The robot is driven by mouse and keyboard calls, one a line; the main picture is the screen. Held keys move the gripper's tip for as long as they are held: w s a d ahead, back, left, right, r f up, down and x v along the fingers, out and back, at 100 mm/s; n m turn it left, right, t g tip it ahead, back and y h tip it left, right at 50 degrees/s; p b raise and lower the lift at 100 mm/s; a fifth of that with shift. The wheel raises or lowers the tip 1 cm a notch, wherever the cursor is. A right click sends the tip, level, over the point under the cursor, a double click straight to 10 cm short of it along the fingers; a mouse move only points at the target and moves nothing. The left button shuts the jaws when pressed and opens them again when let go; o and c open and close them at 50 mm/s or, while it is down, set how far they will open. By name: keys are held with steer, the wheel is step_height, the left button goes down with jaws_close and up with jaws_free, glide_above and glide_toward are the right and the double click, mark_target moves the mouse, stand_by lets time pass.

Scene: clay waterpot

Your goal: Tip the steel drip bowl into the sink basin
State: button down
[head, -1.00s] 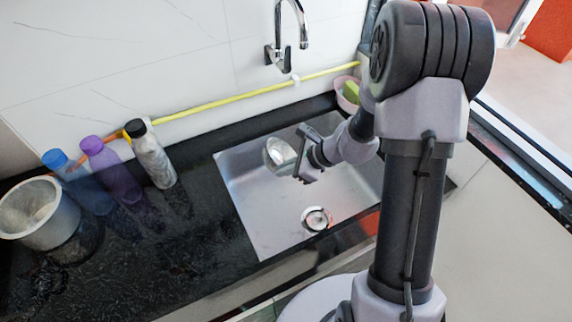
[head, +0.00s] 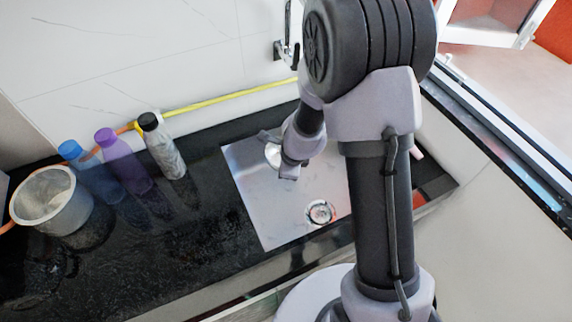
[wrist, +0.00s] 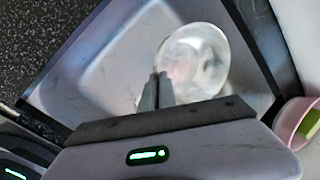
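The steel drip bowl (head: 273,155) shows in the head view over the back left of the sink, partly hidden by my gripper (head: 280,157). In the wrist view the shiny round bowl (wrist: 197,58) is just beyond my fingertips (wrist: 158,88). The fingers are close together at the bowl's near rim and appear shut on it. The sink basin (head: 263,207) is a grey steel rectangle with a round drain (head: 320,212) at its front. Its wall also shows around the bowl in the wrist view (wrist: 112,62).
A clay-grey pot (head: 48,203), a blue-capped bottle (head: 88,177), a purple bottle (head: 122,160) and a black-capped bottle (head: 163,148) stand left on the black counter (head: 180,235). A faucet (head: 288,45) is on the wall. A pink bowl (wrist: 297,122) sits beside the sink.

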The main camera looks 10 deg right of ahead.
steer(key=shift+r+h+p, duration=0.5)
steer(key=shift+r+p, duration=0.8)
steer(key=shift+p, duration=0.35)
steer(key=shift+r+h+p, duration=0.5)
steer(key=shift+r+p, duration=0.8)
steer(key=shift+p, duration=0.35)
steer(key=shift+f, duration=0.15)
step_height(320, 180, down, 6)
steer(key=y+b, duration=0.2)
steer(key=b, duration=0.5)
steer(key=shift+d, duration=0.15)
steer(key=y, duration=0.1)
steer(key=r+y+b, duration=0.1)
steer(key=y, duration=0.1)
steer(key=shift+d+r+m, duration=0.3)
steer(key=shift+r+p, duration=0.25)
steer(key=shift+p, duration=0.4)
steer(key=shift+f+y+b, duration=0.15)
steer(key=shift+y+b, duration=0.15)
steer(key=shift+d+r+t+y, duration=0.2)
steer(key=shift+t+y, duration=0.1)
steer(key=shift+y, duration=0.3)
step_height(320, 180, up, 19)
steer(key=m+t+h, duration=0.2)
steer(key=m+h, duration=0.1)
steer(key=m, duration=0.3)
steer(key=shift+d+m, duration=0.35)
steer(key=shift+m, duration=0.05)
